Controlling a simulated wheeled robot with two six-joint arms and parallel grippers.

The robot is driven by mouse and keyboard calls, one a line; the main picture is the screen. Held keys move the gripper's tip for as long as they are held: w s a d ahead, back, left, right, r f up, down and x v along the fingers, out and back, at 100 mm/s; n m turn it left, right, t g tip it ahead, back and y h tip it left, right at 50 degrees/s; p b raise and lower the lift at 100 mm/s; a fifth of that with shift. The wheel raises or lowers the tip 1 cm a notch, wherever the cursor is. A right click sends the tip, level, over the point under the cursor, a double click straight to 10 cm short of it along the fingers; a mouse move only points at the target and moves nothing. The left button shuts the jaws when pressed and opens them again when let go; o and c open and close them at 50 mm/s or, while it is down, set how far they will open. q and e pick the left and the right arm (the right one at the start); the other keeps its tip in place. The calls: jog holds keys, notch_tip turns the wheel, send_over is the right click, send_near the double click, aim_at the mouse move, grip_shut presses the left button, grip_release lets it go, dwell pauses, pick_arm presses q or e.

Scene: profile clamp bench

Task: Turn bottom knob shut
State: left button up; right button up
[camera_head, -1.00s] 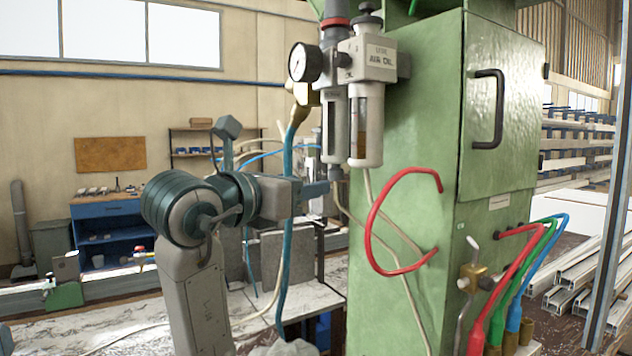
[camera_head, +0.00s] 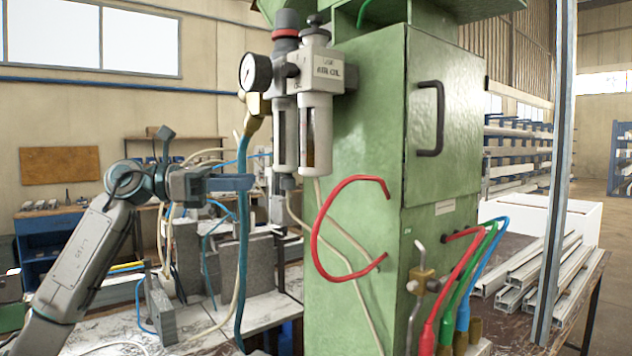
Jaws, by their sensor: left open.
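The air treatment unit hangs on the left face of the green machine, with a pressure gauge (camera_head: 256,72) and two clear-sided bowls. The bottom knob (camera_head: 288,183) is a small dark grey piece under the left bowl (camera_head: 285,135). My left gripper (camera_head: 250,183) is level with this knob and to its left. Its blue-grey fingers point right toward the knob, and a gap shows between them. The jaws are open and hold nothing visible. The knob's turn position is too small to tell. My right gripper is out of the picture.
A blue hose (camera_head: 242,240) hangs from the brass fitting, close by my left fingers. A red hose (camera_head: 318,235) loops out from the green machine (camera_head: 385,170). A brass valve (camera_head: 422,282) sits lower right. Metal profiles (camera_head: 535,270) lie on the right bench.

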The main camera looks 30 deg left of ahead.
aim_at(291, 179)
pick_arm(q)
jog(key=p+x, duration=0.5)
jog(key=x, duration=0.4)
jog(key=shift+w+d+r, duration=0.15)
jog(key=shift+d, duration=0.1)
jog(key=shift+w+d+p, duration=0.35)
jog(key=shift+d, duration=0.15)
jog(key=shift+c, duration=0.2)
